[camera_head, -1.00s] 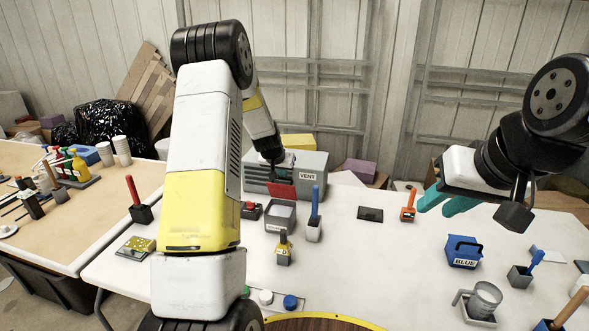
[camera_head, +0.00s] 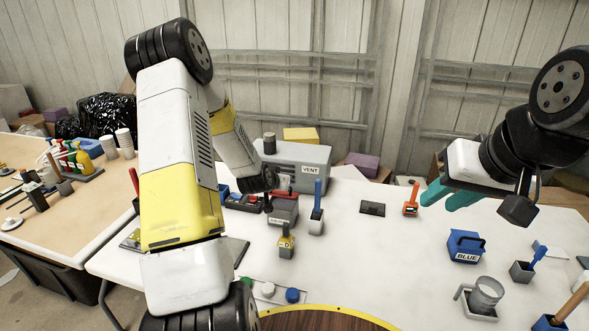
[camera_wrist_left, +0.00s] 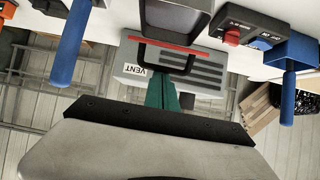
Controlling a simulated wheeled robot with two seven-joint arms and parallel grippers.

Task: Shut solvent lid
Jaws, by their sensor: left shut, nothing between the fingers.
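A grey open-topped bin (camera_head: 283,213) with a small label, too small to read, stands in front of the grey VENT box; I take it for the solvent bin. Its dark opening also shows at the top of the left wrist view (camera_wrist_left: 178,17). A red-edged lid (camera_wrist_left: 172,42) stands raised at the bin's VENT side. My left gripper (camera_wrist_left: 162,80) is shut and empty, its green fingertips close to the lid; contact cannot be told. In the head view its fingers are hidden behind the wrist. My right gripper (camera_head: 437,203) is open and empty over the table's right side.
The VENT box (camera_head: 305,157) stands close behind.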

